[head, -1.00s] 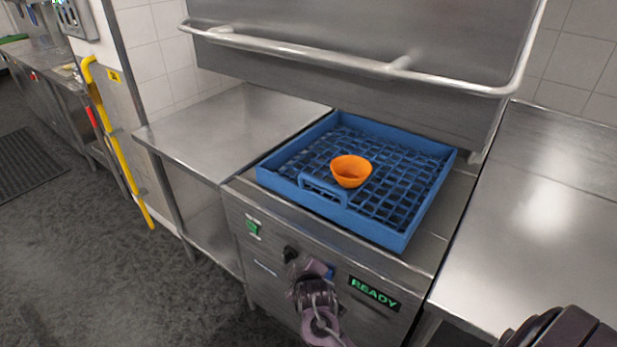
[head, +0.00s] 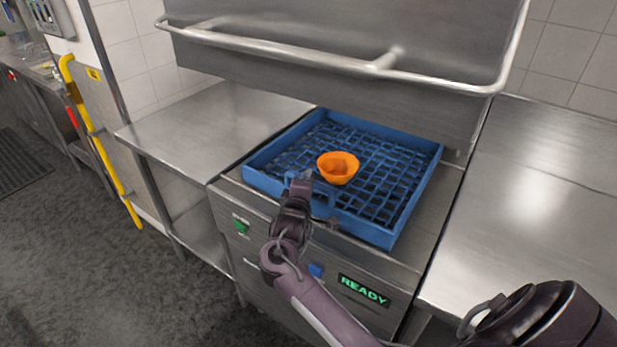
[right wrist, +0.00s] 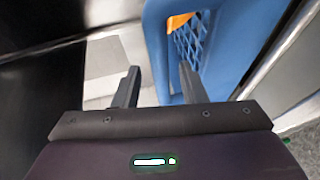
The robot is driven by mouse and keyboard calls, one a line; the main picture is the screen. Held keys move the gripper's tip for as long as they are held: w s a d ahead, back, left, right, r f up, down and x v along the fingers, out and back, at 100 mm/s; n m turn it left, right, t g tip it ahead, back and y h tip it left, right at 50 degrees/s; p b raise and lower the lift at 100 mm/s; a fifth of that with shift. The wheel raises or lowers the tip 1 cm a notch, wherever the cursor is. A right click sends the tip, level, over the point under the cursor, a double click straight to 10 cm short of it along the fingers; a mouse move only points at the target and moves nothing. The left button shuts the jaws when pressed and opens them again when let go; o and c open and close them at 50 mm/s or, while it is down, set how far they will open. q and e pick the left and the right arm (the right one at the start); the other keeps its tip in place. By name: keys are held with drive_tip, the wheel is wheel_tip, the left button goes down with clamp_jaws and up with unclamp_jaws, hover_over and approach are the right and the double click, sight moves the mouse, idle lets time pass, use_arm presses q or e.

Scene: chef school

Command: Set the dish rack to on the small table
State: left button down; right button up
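The blue dish rack (head: 415,205), a square grid tray with an orange bowl (head: 338,167) in it, sits on the steel dishwasher (head: 225,204) beneath its raised hood. My right gripper (head: 299,188) is at the rack's front-left side, by the front handle. In the right wrist view its two fingers (right wrist: 158,86) are apart, and the blue rack wall (right wrist: 220,50) is just beyond and beside the right finger. I cannot tell whether they touch. A small steel table (head: 215,120) adjoins the dishwasher on the left, its top bare. My left gripper is out of view.
A wide steel counter (head: 540,210) stands on the right, its visible top bare. The raised hood with its bar handle (head: 300,52) hangs above the rack. The dishwasher's READY display (head: 363,290) is on the front. A yellow rail (head: 100,150) stands at far left.

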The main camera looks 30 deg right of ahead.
drive_tip(key=x, duration=0.3)
drive_tip(key=shift+w+d+f, duration=0.1)
drive_tip(key=shift+w+f, duration=0.05)
drive_tip(key=shift+c, duration=0.5)
clamp_jaws()
